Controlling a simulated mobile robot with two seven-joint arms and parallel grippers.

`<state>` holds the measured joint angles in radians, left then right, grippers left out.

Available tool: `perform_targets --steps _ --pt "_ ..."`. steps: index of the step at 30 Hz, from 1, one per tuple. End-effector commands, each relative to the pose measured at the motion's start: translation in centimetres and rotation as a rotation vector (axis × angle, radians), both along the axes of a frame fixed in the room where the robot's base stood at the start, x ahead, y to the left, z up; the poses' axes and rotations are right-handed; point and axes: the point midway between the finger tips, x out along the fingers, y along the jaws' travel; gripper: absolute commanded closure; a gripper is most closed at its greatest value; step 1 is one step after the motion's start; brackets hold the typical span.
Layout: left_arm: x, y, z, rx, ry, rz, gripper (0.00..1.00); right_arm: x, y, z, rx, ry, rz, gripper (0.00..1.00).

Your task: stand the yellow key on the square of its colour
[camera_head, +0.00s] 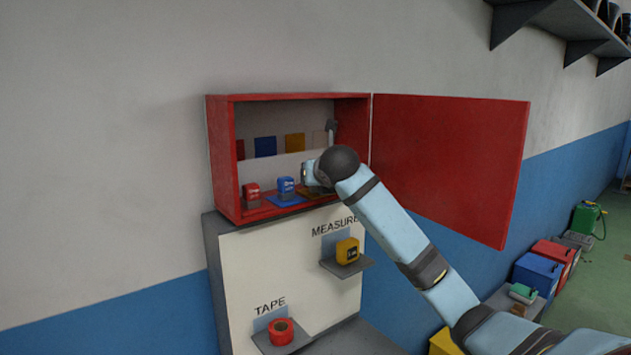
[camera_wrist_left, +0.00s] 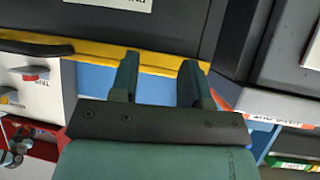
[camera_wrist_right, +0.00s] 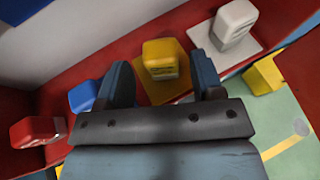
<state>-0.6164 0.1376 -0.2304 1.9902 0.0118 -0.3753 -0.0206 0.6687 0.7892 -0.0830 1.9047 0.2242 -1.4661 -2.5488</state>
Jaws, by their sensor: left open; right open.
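The yellow key (camera_wrist_right: 165,58) stands upright on the yellow square (camera_wrist_right: 160,92) in the right wrist view, between a blue key (camera_wrist_right: 83,96) and a white key (camera_wrist_right: 236,22). My right gripper (camera_wrist_right: 161,76) is open, with its fingers on either side of the yellow key in that view and a visible gap to each. How deep the key sits between them I cannot tell. In the head view my right gripper (camera_head: 309,174) is inside the red cabinet and hides the yellow key. My left gripper (camera_wrist_left: 160,75) is open and empty in the left wrist view.
The red cabinet's door (camera_head: 450,165) is swung open to the right. A red key (camera_head: 252,191) stands at the left, beside the blue key (camera_head: 286,184) on its blue square. A yellow tape measure (camera_head: 347,251) and a red tape roll (camera_head: 281,331) sit on small shelves below.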

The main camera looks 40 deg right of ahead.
Motion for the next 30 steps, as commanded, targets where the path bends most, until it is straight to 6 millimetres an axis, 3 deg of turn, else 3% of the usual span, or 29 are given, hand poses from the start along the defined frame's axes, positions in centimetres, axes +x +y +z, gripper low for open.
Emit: perform_targets --steps 6,12,30 --pt "-0.1 -0.4 -0.7 -0.005 0.003 -0.006 0.57 -4.0 2.1 1.9 -0.004 -0.003 0.001 0.39" --pt "0.0 -0.4 -0.8 -0.005 0.000 -0.007 0.57 -6.3 3.5 3.0 -0.001 -0.003 0.000 0.39" --pt "0.1 -0.2 -0.7 -0.003 -0.005 -0.004 0.57 -7.1 3.9 3.4 0.001 0.000 0.000 0.39"
